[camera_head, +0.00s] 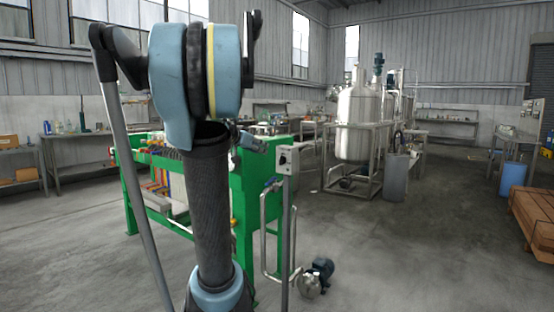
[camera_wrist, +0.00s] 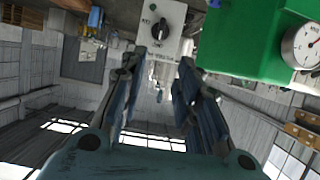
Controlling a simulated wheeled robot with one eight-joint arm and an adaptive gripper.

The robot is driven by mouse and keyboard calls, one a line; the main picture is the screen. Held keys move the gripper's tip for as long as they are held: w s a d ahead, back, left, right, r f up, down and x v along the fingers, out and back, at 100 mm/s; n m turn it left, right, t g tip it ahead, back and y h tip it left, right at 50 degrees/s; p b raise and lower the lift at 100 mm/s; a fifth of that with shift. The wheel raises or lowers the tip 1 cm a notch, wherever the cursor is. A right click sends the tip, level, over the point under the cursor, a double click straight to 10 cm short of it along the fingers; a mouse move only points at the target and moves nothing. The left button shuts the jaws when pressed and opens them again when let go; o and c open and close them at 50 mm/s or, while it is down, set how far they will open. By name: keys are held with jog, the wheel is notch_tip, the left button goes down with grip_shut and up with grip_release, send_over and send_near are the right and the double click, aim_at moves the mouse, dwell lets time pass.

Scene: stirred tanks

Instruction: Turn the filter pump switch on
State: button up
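The switch is a black rotary knob (camera_wrist: 160,31) on a light grey box (camera_wrist: 178,14), near the top of the wrist view. That view is upside down, and the small markings around the knob are too blurred to read. In the head view the box (camera_head: 290,168) sits on a thin post, with its knob (camera_head: 283,158) facing left. My gripper (camera_wrist: 158,66) is open and empty, its two fingers apart. The knob appears beyond the fingertips, roughly in line with the gap, and I see no contact.
A green frame (camera_head: 245,190) stands beside the switch post; a round gauge (camera_wrist: 304,44) shows on green in the wrist view. A motor pump (camera_head: 317,277) and bent pipes (camera_head: 264,240) are low by the post. Steel tanks (camera_head: 358,120) stand behind.

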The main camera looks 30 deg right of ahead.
aim_at(281, 160)
jog(key=x, duration=1.5)
jog(key=shift+f, duration=0.15)
jog(key=shift+s, duration=0.15)
jog(key=shift+c, duration=0.2)
grip_shut()
